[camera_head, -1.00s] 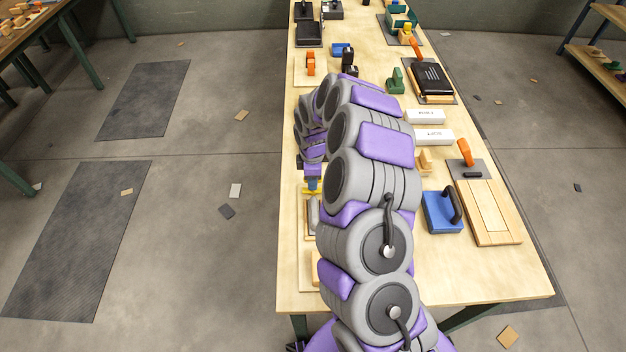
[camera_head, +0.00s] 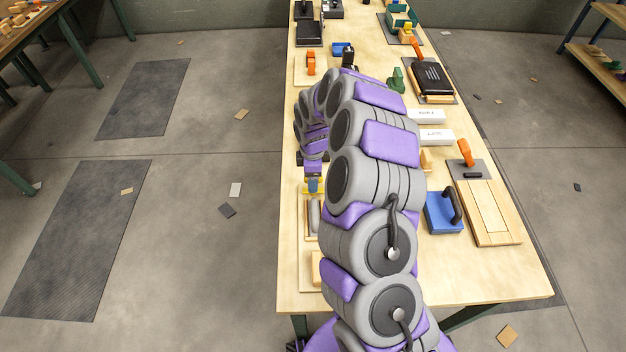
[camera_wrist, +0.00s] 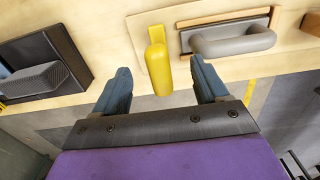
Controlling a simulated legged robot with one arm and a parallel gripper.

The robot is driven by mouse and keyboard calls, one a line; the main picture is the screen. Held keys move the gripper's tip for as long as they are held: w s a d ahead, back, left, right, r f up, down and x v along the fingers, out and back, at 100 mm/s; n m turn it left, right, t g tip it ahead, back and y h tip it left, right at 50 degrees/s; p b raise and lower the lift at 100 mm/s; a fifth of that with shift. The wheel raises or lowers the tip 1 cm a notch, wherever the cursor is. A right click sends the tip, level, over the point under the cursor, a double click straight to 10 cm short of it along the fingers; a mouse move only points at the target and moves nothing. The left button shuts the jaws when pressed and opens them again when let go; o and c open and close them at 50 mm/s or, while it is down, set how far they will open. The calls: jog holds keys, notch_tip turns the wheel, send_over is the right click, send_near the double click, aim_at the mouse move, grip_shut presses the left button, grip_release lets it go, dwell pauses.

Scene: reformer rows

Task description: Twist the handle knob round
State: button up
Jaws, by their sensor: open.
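A yellow handle knob (camera_wrist: 157,68) stands out from a pale wooden board in the wrist view, its rounded end toward me. My gripper (camera_wrist: 160,70) is open, with one blue-grey finger on each side of the knob. My arm hides much of the area there.
A grey bar handle (camera_wrist: 234,42) in a wooden frame sits right of the knob. A dark box with a grey block (camera_wrist: 38,78) is to its left. In the head view, a blue block with a black handle (camera_head: 443,212) stands right of my arm.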

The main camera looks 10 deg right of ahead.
notch_tip(320, 180, up, 5)
jog(key=shift+f+p, duration=0.1)
jog(key=shift+p, duration=0.65)
jog(key=shift+r, duration=0.25)
jog(key=shift+r, duration=0.15)
jog(key=s+a+r+m, duration=0.3)
jog(key=s+r+m, duration=0.2)
jog(key=s+r, duration=1)
jog(key=s+d+r+m+g, duration=0.1)
jog(key=s+m, duration=0.4)
jog(key=s, duration=0.8)
jog(key=s+d+r+m, duration=0.2)
jog(key=s+r+m, duration=0.2)
jog(key=s, duration=0.9)
jog(key=shift+s+m+g, duration=0.15)
jog(key=shift+m+g, duration=0.25)
jog(key=shift+m, duration=0.4)
